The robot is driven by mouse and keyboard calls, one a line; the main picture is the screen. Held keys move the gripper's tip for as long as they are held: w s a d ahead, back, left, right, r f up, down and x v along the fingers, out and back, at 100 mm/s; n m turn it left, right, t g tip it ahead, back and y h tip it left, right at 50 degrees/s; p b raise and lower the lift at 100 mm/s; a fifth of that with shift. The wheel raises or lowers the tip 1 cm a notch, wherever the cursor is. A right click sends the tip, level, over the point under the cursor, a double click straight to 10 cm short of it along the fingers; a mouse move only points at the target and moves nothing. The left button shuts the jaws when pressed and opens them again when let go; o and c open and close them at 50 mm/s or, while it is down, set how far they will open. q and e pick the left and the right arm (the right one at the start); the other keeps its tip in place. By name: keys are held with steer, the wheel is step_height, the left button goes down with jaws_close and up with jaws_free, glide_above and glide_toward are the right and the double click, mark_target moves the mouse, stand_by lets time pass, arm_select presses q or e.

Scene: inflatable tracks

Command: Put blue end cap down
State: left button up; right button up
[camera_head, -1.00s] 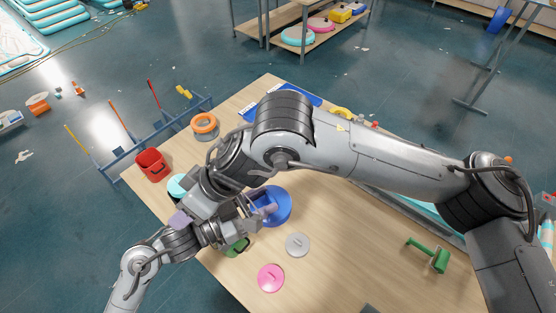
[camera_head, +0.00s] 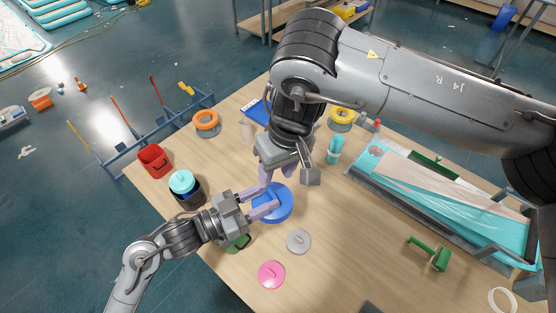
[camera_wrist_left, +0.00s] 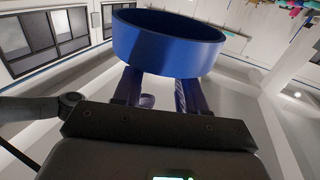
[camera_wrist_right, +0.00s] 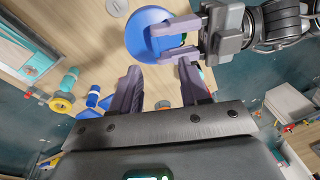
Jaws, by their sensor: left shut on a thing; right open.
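The blue end cap (camera_head: 284,206) is a round, shallow disc. My left gripper (camera_head: 264,206) is shut on it in the head view, over the front half of the table. The left wrist view shows the cap (camera_wrist_left: 168,45) pinched at the fingertips, its side wall facing that camera. Whether the cap touches the table is unclear. My right gripper (camera_head: 277,172) is open and empty, just behind the cap. In the right wrist view its fingers (camera_wrist_right: 160,78) are spread apart, clear of the cap (camera_wrist_right: 146,34).
A grey disc (camera_head: 299,241) and a pink disc (camera_head: 272,274) lie in front. A teal-lidded dark container (camera_head: 187,191) and red bin (camera_head: 153,160) stand left. A green item (camera_head: 238,244) is partly hidden below my left gripper. Bare table (camera_head: 345,235) lies right of the cap.

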mark_target(267, 201)
steer(key=f, duration=0.2)
steer(key=a+f, duration=0.1)
steer(key=f, duration=0.5)
steer(key=shift+w+a, duration=0.1)
steer(key=shift+a, duration=0.1)
steer(key=c, duration=0.7)
steer(key=shift+a, duration=0.15)
jaws_close()
arm_select(q)
steer(key=o, duration=0.8)
steer(key=shift+c, duration=0.2)
steer(key=o, duration=0.4)
